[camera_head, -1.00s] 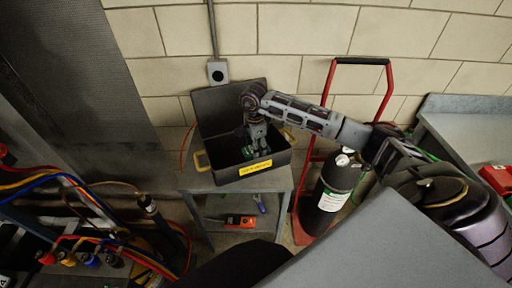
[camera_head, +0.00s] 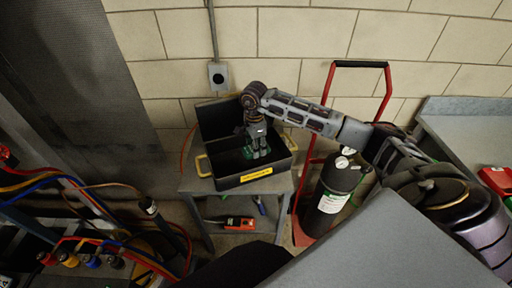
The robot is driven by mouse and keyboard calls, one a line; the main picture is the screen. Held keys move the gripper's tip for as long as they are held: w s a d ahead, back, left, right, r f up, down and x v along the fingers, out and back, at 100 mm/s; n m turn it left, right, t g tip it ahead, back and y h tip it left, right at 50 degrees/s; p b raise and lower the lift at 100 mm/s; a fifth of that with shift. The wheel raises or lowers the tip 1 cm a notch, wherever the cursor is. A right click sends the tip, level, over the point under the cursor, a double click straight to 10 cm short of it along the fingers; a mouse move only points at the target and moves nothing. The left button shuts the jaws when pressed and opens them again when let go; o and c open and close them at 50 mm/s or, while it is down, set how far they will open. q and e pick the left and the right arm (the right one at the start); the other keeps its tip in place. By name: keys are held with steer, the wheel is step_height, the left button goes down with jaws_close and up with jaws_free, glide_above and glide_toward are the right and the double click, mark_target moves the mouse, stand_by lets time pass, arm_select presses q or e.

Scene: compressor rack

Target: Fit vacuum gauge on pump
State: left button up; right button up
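My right gripper (camera_head: 257,149) reaches in from the right and points down inside an open dark case (camera_head: 228,181) with a yellow label. Green shows around its fingertips. At this size I cannot tell whether the fingers hold anything. I cannot make out the vacuum gauge; it may be hidden in the case or behind the fingers. No pump can be identified for certain. My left gripper is not in view.
The case stands on a small grey table (camera_head: 283,184), with an orange-red tool (camera_head: 239,223) on its lower shelf. A red hand truck (camera_head: 327,100) with a black cylinder (camera_head: 334,185) stands to the right. Colored hoses (camera_head: 45,178) fill the left. A grey bench (camera_head: 462,128) is at far right.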

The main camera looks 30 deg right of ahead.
steer(key=shift+r, duration=0.6)
steer(key=shift+r+p, duration=0.3)
steer(key=shift+p, duration=0.05)
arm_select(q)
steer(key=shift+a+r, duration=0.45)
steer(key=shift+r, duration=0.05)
arm_select(e)
steer(key=shift+r, duration=0.1)
